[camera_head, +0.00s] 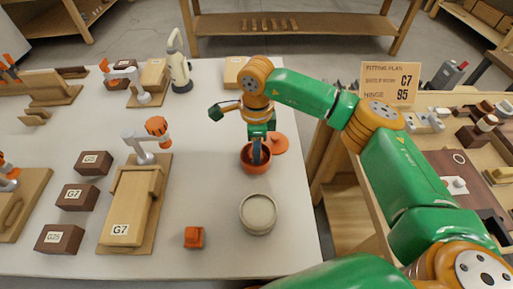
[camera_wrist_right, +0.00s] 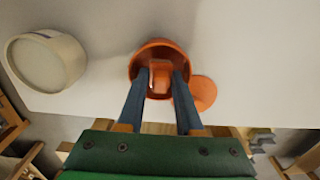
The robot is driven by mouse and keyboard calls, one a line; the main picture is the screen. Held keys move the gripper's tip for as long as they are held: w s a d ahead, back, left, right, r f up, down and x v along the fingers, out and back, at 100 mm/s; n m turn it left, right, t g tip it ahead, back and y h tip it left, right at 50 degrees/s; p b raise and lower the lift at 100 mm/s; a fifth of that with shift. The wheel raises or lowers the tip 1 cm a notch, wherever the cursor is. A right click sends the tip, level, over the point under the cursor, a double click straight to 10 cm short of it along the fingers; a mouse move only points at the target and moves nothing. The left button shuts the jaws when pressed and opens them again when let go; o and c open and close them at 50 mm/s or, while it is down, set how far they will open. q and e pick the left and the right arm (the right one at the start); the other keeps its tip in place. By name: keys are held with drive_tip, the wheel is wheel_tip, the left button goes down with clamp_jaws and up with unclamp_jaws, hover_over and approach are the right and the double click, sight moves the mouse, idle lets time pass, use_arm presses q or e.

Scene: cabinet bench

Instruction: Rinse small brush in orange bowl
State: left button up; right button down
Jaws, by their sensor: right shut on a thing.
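The orange bowl (camera_head: 246,165) stands on the white table, right of its middle. It also shows in the right wrist view (camera_wrist_right: 150,49). My right gripper (camera_head: 257,160) points down into the bowl, with its fingertips inside the rim. In the right wrist view my right gripper (camera_wrist_right: 161,80) is shut on a small orange piece with a pale edge (camera_wrist_right: 160,72), seemingly the small brush. The bowl and fingers hide most of it, so its bristles cannot be made out. My left gripper is not in view.
A flat orange disc (camera_head: 279,143) lies beside the bowl. A round cream container (camera_head: 258,214) stands in front of it, and a small orange block (camera_head: 194,237) lies front left. Labelled brown blocks (camera_head: 74,196) and a wooden G7 piece (camera_head: 128,208) occupy the left.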

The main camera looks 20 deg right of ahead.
drive_tip(key=shift+f+b, duration=0.2)
drive_tip(key=shift+b, duration=0.1)
idle(0.5)
drive_tip(key=shift+r, duration=0.15)
idle(0.5)
drive_tip(key=shift+r+p, duration=1.65)
drive_tip(key=shift+r, duration=0.5)
idle(0.6)
wheel_tip(320, 180, up, 4)
drive_tip(key=p, duration=0.3)
drive_tip(key=shift+r, duration=0.1)
idle(0.4)
